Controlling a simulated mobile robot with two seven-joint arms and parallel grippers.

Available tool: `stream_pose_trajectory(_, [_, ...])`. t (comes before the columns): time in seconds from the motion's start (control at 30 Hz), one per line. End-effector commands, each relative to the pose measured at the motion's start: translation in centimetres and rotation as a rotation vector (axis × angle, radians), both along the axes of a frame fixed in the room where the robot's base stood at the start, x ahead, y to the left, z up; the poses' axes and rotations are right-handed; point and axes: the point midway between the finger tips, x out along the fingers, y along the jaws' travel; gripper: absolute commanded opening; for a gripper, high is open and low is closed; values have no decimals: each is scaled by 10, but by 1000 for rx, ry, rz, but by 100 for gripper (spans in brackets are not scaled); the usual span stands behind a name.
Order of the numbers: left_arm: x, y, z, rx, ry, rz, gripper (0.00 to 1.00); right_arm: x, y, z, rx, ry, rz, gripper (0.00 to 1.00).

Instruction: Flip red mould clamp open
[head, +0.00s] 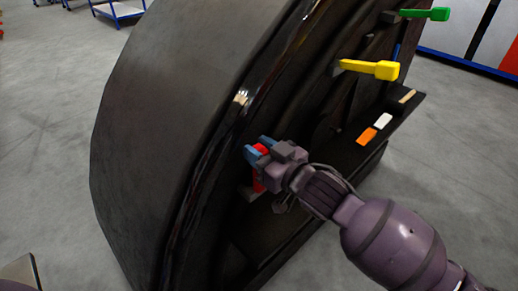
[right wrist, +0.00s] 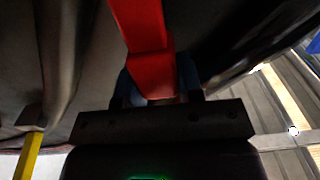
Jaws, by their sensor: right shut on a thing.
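The red mould clamp (head: 259,178) is on the lower inner edge of the large black mould (head: 150,130) in the head view. In the right wrist view the red clamp (right wrist: 148,50) runs from the top edge down between my fingers. My right gripper (head: 256,149) has its blue fingertips shut on the red clamp; they also show on both sides of it in the right wrist view (right wrist: 160,88). The clamp's base is partly hidden by the gripper in the head view.
A yellow clamp (head: 372,69) and a green clamp (head: 426,14) stick out further up the mould edge. A dark ledge (head: 350,166) carries an orange block (head: 366,136) and a white block (head: 383,121). Blue-framed trolleys (head: 120,10) stand far behind. Grey floor around is clear.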

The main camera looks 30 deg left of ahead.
Motion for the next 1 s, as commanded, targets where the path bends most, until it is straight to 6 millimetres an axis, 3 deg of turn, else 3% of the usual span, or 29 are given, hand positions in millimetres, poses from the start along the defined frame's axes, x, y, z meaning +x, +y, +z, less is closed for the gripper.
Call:
stream_pose_trajectory(0.37, [-2,0,-4,4,9,-2,60,-4,-10,-4,75,-20,-1,0])
stream_pose_trajectory(1.0, [8,-7,-10,41,-21,-58,60,-22,-60,-24,482,-166,-4,0])
